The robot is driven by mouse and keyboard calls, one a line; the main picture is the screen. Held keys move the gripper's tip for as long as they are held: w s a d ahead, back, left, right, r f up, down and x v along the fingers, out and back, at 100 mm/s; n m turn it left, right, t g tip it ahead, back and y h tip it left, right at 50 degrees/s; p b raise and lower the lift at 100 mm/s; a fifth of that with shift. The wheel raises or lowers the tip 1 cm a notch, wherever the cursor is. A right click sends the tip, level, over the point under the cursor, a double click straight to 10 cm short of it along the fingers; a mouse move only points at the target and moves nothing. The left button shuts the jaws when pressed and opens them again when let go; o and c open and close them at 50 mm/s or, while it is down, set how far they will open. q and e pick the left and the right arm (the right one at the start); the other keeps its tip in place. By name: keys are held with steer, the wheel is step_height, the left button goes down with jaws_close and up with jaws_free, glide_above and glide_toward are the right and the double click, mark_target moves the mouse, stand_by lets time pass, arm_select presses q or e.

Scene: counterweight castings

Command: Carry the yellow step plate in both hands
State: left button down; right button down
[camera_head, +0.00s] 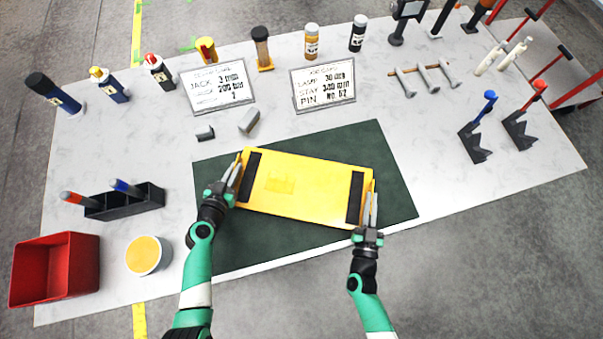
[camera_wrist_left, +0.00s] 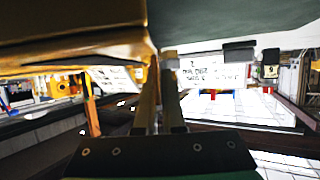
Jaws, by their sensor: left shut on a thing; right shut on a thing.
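The yellow step plate (camera_head: 305,188) has a dark strip near each short end. It lies over the dark green mat (camera_head: 390,195), its right end nearer me than its left; I cannot tell whether it touches the mat. My left gripper (camera_head: 234,172) is shut on the plate's left end. My right gripper (camera_head: 371,203) is shut on its right end. In the left wrist view the plate (camera_wrist_left: 70,52) fills the upper left, beside the left gripper's fingers (camera_wrist_left: 160,95). The plate's underside is hidden in the head view.
Two printed cards (camera_head: 217,87) (camera_head: 324,85) and two small grey blocks (camera_head: 249,121) (camera_head: 205,133) lie beyond the mat. A red bin (camera_head: 55,270), a yellow-topped tub (camera_head: 148,255) and a black holder (camera_head: 125,202) stand left. Black brackets (camera_head: 474,142) stand right. Bottles line the back.

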arm_select(q)
steer(key=shift+r, duration=0.15)
arm_select(e)
steer(key=shift+r, duration=0.15)
